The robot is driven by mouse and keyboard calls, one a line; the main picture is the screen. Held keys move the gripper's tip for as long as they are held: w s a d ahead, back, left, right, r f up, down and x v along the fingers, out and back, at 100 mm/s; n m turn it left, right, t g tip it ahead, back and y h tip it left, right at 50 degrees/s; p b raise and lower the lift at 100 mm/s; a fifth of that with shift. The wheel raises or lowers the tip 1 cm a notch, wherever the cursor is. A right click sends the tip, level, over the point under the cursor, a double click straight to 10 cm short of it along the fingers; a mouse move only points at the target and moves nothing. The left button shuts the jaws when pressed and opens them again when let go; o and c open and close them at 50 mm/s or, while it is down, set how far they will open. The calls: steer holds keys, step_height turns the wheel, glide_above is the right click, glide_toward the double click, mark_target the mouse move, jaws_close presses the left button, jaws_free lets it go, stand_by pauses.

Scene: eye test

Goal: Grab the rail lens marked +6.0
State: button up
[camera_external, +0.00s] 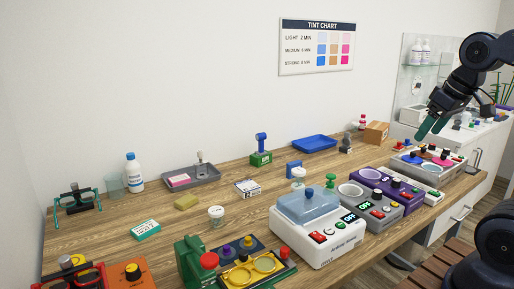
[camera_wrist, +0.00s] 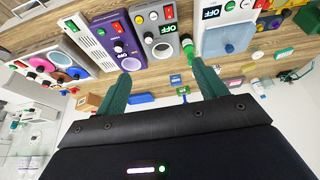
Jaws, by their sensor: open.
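No marking +6.0 can be read in either view, and I cannot tell which thing is the rail lens. My gripper (camera_external: 431,127) is open and empty, with green fingers, high over the right part of the bench in the external view. In the wrist view its fingers (camera_wrist: 161,71) are spread apart with nothing between them; the picture there is upside down. A grey unit (camera_external: 415,171) with blue and pink round pieces stands below the gripper. A yellow plate with round rings (camera_external: 252,270) is at the front of the bench.
The wooden bench (camera_external: 240,187) also bears a white device with a blue lid (camera_external: 318,241), a grey device (camera_external: 384,219), a purple device (camera_external: 374,178), a blue tray (camera_external: 314,143) and a grey tray (camera_external: 205,178). Bare wood shows at the left middle.

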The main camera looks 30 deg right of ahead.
steer(key=w+d+r+n+g+h, duration=0.1)
steer(key=w+d+r+n, duration=0.15)
steer(key=w, duration=0.55)
steer(key=w+d+r+n+h, duration=0.1)
steer(key=w+d+r+n, duration=0.15)
steer(key=w, duration=0.45)
steer(key=n+g+h, duration=0.2)
steer(key=n+g, duration=0.1)
steer(key=n, duration=1.2)
glide_above(347, 137)
steer(key=a, duration=0.2)
step_height(347, 137, down, 24)
steer(key=shift+h, duration=0.3)
steer(key=x, duration=0.4)
steer(key=shift+w+f, duration=0.25)
steer(key=shift+f, duration=0.15)
steer(key=shift+x, duration=2.7)
steer(key=shift+s+a+f, duration=0.1)
steer(key=shift+s+a, duration=0.05)
steer(key=shift+a, duration=0.05)
steer(key=c, duration=1.1)
steer(key=shift+c, duration=0.2)
